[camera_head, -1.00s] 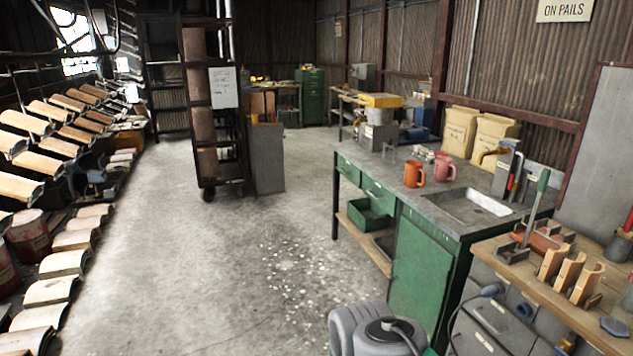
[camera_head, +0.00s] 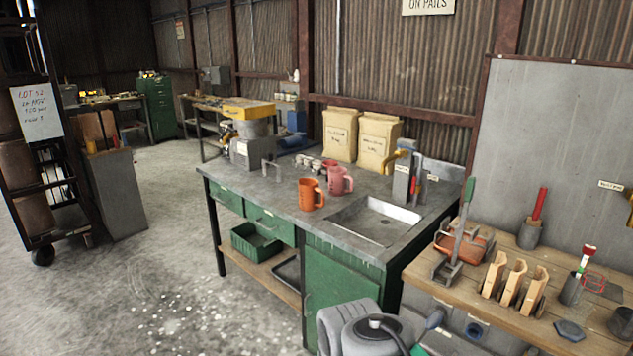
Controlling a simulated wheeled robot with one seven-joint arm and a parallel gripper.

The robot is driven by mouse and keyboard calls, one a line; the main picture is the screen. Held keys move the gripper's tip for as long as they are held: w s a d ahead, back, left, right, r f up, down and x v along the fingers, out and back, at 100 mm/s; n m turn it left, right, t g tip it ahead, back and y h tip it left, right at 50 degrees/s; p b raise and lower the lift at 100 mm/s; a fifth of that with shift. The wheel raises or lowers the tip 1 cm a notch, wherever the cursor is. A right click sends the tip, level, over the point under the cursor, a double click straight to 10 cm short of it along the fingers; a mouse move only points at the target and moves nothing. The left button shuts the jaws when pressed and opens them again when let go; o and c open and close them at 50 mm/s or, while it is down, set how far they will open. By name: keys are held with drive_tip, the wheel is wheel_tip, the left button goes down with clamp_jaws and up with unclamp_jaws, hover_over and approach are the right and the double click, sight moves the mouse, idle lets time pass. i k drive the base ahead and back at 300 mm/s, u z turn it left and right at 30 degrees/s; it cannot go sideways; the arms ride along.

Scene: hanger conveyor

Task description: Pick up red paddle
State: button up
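Two red items that could be the red paddle stand on the wooden bench at the right; I cannot tell which one it is. One is a plain red bar or handle (camera_head: 539,203) standing upright in a grey cup-like holder (camera_head: 530,236). The other is a slim upright tool with a red and white top and a green part (camera_head: 585,260), leaning in a dark holder (camera_head: 571,290). A small red wire-like shape (camera_head: 595,281) shows beside it, too small to make out.
The wooden bench (camera_head: 480,284) also holds wooden pieces (camera_head: 515,283), an orange tray (camera_head: 462,244) and a green-handled tool (camera_head: 468,196). Left of it, a sink counter (camera_head: 260,192) carries an orange mug (camera_head: 311,194) and a pink mug (camera_head: 340,181).

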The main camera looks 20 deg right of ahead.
sight(534, 220)
drive_tip(key=z, duration=0.95)
drive_tip(key=i, duration=0.85)
drive_tip(key=z, duration=0.9)
